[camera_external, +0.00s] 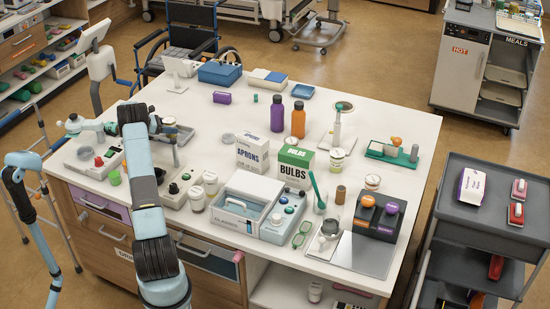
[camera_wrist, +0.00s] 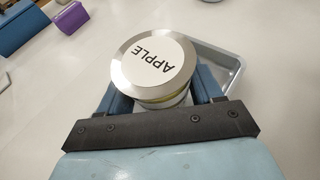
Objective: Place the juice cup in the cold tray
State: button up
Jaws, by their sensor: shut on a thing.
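The juice cup (camera_wrist: 152,65), with a steel lid marked APPLE and a yellow-green band below, is between my gripper's blue fingers (camera_wrist: 165,100) in the wrist view. My gripper is shut on it. In the external view my gripper (camera_external: 162,127) is over the table's left part, mostly hidden by my arm, and the cup cannot be made out clearly. A shallow metal tray (camera_wrist: 222,68) lies just behind and right of the cup; the tray also shows in the external view (camera_external: 184,134). No label marks it as the cold tray. Cup-to-tray contact cannot be told.
A purple box (camera_external: 222,97) and a blue box (camera_external: 220,73) stand farther back. White cartons (camera_external: 252,154), bottles (camera_external: 298,119) and a bath-like device (camera_external: 250,207) fill the middle. A meal cart (camera_external: 458,72) marked HOT stands back right. White table is clear around the purple box.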

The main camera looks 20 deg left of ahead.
jog(key=o, duration=1.2)
jog(key=shift+r, duration=0.1)
jog(key=v, duration=1.2)
